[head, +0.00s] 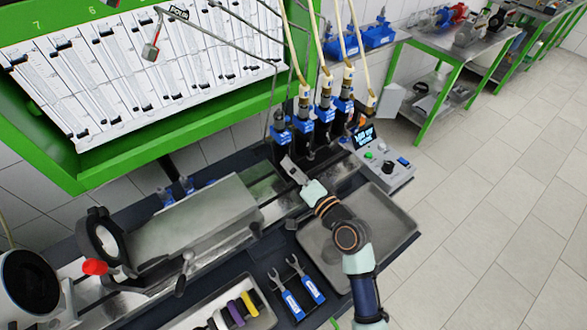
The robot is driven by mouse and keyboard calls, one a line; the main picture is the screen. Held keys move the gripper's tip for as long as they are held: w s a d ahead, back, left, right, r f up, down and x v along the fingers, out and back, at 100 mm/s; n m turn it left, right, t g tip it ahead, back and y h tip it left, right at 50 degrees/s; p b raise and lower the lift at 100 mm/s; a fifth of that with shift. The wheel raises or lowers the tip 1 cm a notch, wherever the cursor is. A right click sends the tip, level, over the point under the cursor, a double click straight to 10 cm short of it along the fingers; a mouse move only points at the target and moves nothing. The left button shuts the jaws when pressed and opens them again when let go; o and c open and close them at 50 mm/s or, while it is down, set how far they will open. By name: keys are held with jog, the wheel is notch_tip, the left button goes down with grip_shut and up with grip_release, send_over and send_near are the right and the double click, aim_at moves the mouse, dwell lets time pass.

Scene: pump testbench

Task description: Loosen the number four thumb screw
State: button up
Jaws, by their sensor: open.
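Several pump-testbench units with blue blocks stand in a row at the centre, among them a left one (281,131) and a right one (343,106). Brass fittings and pale hoses rise from their tops. The thumb screws are too small to make out, and I cannot tell which is number four. My gripper (290,166) is open at the front of the row, low and near the left units. My arm reaches it from the lower right over the metal tray. Whether the gripper touches anything cannot be told.
A grey control box (383,160) with a small display stands right of the row. A metal tray (400,238) lies below my arm. Two blue-handled wrenches (312,290) lie at the front. A green-framed panel (110,175) overhangs at the left.

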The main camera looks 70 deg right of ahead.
jog(key=shift+s, duration=0.1)
jog(key=v, duration=1.1)
jog(key=shift+s+a, duration=0.3)
